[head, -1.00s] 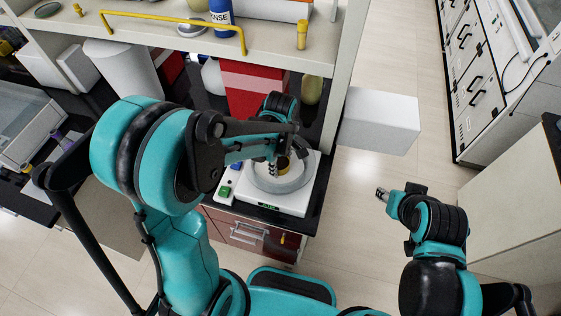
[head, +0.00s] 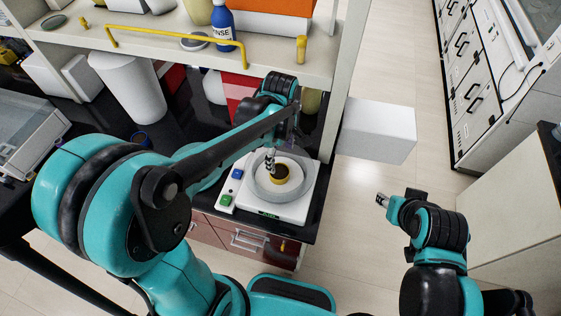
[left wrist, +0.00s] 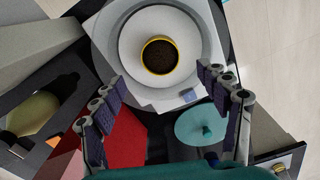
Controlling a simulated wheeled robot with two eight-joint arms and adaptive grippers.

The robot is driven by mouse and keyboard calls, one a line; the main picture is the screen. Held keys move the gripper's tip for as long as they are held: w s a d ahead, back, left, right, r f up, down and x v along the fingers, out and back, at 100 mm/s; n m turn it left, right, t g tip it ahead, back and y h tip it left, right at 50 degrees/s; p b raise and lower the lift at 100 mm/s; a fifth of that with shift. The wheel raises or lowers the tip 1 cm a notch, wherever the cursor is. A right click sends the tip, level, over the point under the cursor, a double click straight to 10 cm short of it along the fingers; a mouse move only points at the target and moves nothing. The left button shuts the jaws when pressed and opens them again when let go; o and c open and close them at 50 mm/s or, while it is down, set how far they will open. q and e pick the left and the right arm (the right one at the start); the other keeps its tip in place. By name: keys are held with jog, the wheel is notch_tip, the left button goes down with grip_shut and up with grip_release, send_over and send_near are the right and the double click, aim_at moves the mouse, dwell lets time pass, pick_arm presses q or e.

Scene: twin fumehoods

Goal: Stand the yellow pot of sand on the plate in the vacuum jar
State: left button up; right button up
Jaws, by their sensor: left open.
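The yellow pot of dark sand (head: 279,174) stands upright at the middle of the pale plate (head: 291,165), inside the round grey-walled vacuum jar (head: 257,190). In the left wrist view the pot (left wrist: 159,55) sits in the centre of the white plate (left wrist: 128,48), ringed by the jar wall (left wrist: 108,28). My left gripper (left wrist: 158,78) is open and empty, its fingers apart and clear of the pot. In the head view this gripper (head: 270,158) hangs over the jar's far left part. My right gripper (head: 382,199) is off to the right over the floor; its jaws are too small to read.
The jar is on a white device with green (head: 226,200) and blue buttons, near the bench's front edge. A teal knobbed disc (left wrist: 202,128) lies close by. A red box (head: 238,88) stands behind, under a shelf (head: 275,60). A white box (head: 378,130) projects at right.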

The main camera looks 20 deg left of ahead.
pick_arm(q)
jog(key=s+a+r+m+t, duration=0.2)
jog(key=s+r+m+t, duration=0.1)
jog(key=s+m, duration=0.2)
jog(key=s+a+r+m+t, duration=0.3)
jog(key=s+m+t, duration=0.1)
jog(key=m, duration=0.5)
jog(key=shift+s+r+m, duration=0.25)
jog(key=shift+s+m, duration=0.05)
jog(key=shift+s, duration=0.25)
jog(key=shift+f, duration=0.1)
